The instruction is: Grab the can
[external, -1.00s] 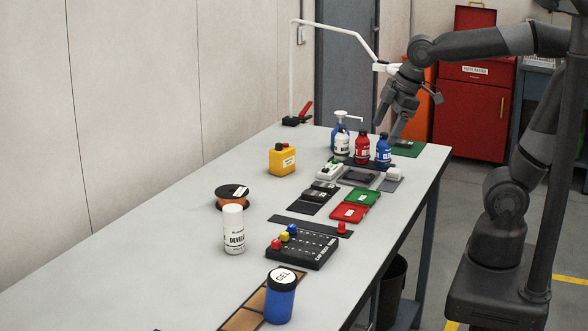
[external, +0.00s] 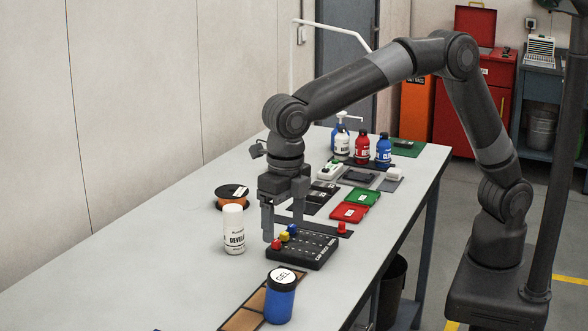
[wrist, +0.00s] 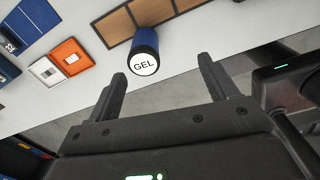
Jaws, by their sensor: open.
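The white can (external: 234,231) lettered "DEVEL…" stands upright on the workbench (external: 150,262) in the external view. It is left of my gripper (external: 283,222) and apart from it. My gripper points down, open and empty, above the black rack with coloured knobs. In the wrist view my gripper's fingers (wrist: 162,72) are spread wide with nothing between them. The can does not show in the wrist view.
A blue jar with a white "GEL" lid (external: 281,295) stands at the front and also shows in the wrist view (wrist: 144,62). The black rack (external: 302,252) lies below my gripper. An orange spool (external: 231,197) sits behind the can. Bench left of the can is clear.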

